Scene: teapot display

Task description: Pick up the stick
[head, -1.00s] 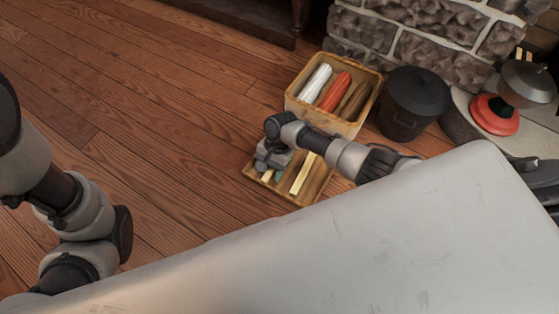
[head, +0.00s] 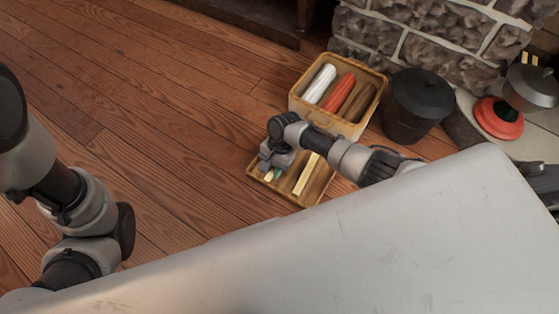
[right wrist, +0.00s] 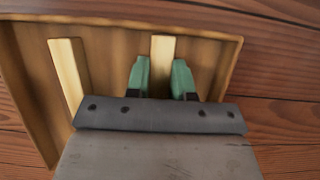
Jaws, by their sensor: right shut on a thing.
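A wooden tray (head: 322,186) lies on the floor and holds pale sticks. My right gripper (head: 274,174) is over its left part. In the right wrist view, the green-tipped fingers of this gripper (right wrist: 161,72) are on either side of a pale stick (right wrist: 162,48), shut on it. The lower part of this stick is hidden by the gripper. I cannot tell whether it is clear of the tray floor. A second pale stick (right wrist: 68,75) lies to the left in that view; in the head view this stick (head: 307,174) lies to the right of the gripper. My left gripper is out of view.
A yellowish box (head: 309,113) with white, red and brown bundles stands just behind the tray. A dark lidded pot (head: 419,100) is beside it, against the stone wall (head: 410,40). A red-rimmed item (head: 498,118) sits farther right. Wooden floor to the left is clear.

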